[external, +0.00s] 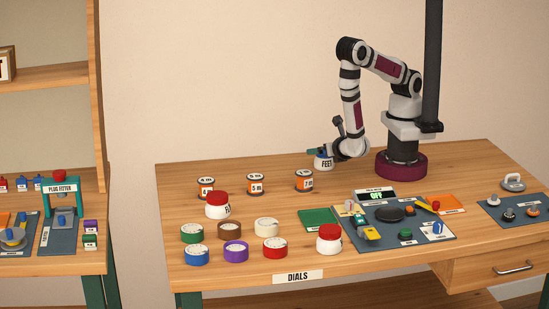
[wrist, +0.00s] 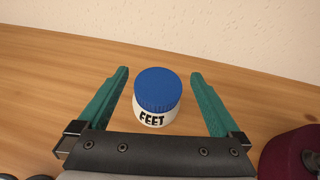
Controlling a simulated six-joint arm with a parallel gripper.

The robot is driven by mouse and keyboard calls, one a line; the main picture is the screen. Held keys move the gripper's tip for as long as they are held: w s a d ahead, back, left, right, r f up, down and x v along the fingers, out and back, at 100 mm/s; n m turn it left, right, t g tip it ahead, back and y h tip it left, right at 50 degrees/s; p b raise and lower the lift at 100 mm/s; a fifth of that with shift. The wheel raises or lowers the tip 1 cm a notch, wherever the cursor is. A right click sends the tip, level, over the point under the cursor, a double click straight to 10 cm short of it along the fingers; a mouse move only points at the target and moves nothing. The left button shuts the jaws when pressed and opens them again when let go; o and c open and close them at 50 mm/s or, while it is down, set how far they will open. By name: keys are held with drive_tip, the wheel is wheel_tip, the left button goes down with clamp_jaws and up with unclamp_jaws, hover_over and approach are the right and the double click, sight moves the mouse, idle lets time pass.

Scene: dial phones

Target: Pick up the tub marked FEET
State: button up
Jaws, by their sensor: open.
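The tub marked FEET (wrist: 152,118) is white with a ribbed blue lid. It stands upright on the wooden table, label toward the wrist camera. In the external view the tub (external: 324,164) is at the back of the table, left of my arm's base, with its lid partly hidden by my gripper. My gripper (wrist: 160,75) is open, its two teal fingers on either side of the tub. A gap shows between each finger and the tub. My gripper (external: 318,152) also shows at the tub in the external view.
Three orange-and-white labelled tins (external: 256,184) stand left of the tub. Two red-lidded tubs (external: 217,205) and several coloured round dials (external: 235,252) are nearer the front. A grey board (external: 400,243) with parts lies at front right. The table around the FEET tub is clear.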

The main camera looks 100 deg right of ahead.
drive_tip(key=x, duration=0.3)
drive_tip(key=shift+w+f, duration=0.1)
drive_tip(key=c, duration=1.5)
